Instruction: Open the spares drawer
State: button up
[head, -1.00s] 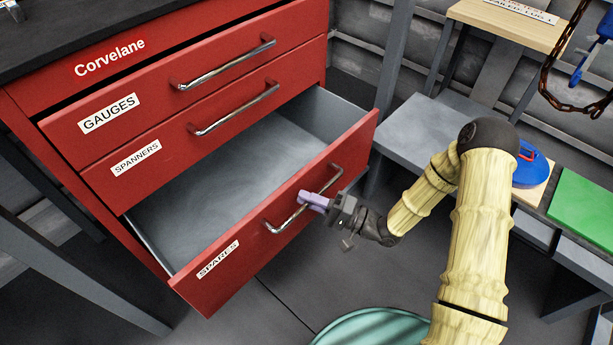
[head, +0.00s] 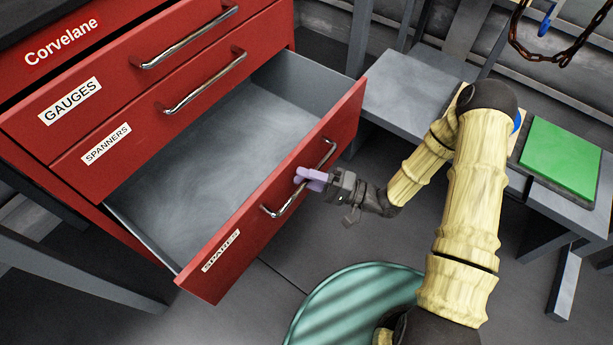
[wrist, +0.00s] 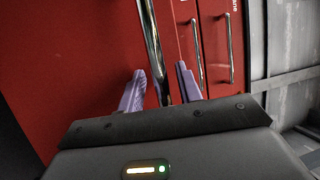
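The spares drawer (head: 275,205) is the lowest red drawer of the cabinet. It stands well out, and its grey inside (head: 205,155) shows empty. Its front carries a SPARES label (head: 221,250) and a chrome bar handle (head: 279,211). My gripper (head: 310,179) is at the middle of this handle. In the wrist view the handle (wrist: 154,45) runs between the two purple fingers of my gripper (wrist: 160,82). The fingers are apart, with a gap on each side of the bar. The handle's lower part is hidden behind the gripper body.
The GAUGES drawer (head: 130,85) and SPANNERS drawer (head: 160,125) above are shut. A round green striped object (head: 350,305) lies on the floor below my arm. A grey bench (head: 405,95) and a green panel (head: 560,155) stand to the right.

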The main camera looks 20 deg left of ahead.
jog(key=shift+s, duration=0.15)
jog(key=shift+d, duration=0.1)
jog(key=d+f+p, duration=0.3)
jog(key=d, duration=1.4)
jog(key=shift+w+p, duration=0.3)
jog(key=shift+p, duration=0.05)
jog(key=shift+a, duration=0.1)
